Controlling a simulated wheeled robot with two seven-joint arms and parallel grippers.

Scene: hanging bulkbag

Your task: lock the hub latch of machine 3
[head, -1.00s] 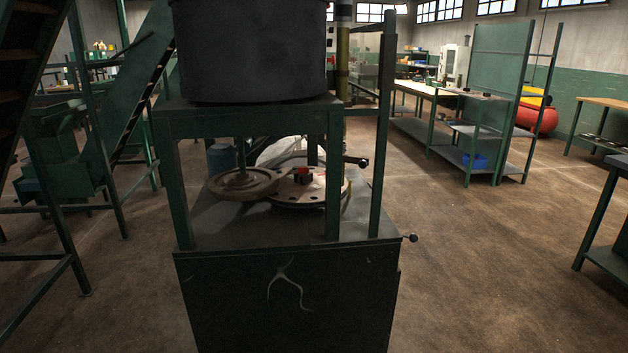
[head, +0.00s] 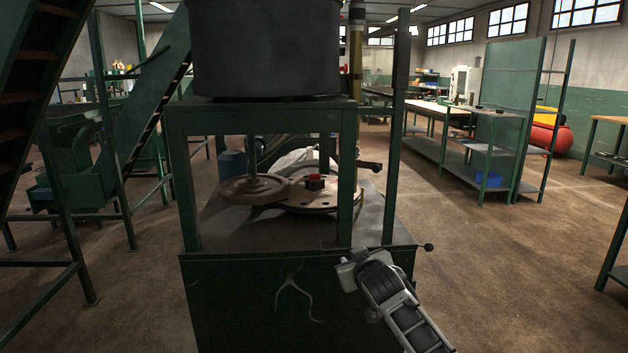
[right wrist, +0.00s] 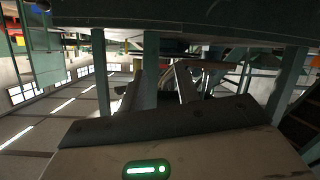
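A green machine frame (head: 262,116) stands straight ahead; no number is legible on it. On its deck lie a brown spoked wheel (head: 236,191) and a pale round plate (head: 322,202). A dark lever (head: 370,166) sticks out at right behind the post. My right gripper (head: 350,266) is in front of the cabinet's upper right, below the deck, apart from the wheel and plate. In the right wrist view its fingers (right wrist: 160,78) look apart and empty. My left gripper is out of view.
A big dark drum (head: 265,48) rests on the frame. Green uprights (head: 345,170) close in the deck at front. A knobbed rod (head: 427,247) juts from the cabinet's right side. Stairs (head: 40,80) stand left, shelving (head: 510,110) right. The floor at right is clear.

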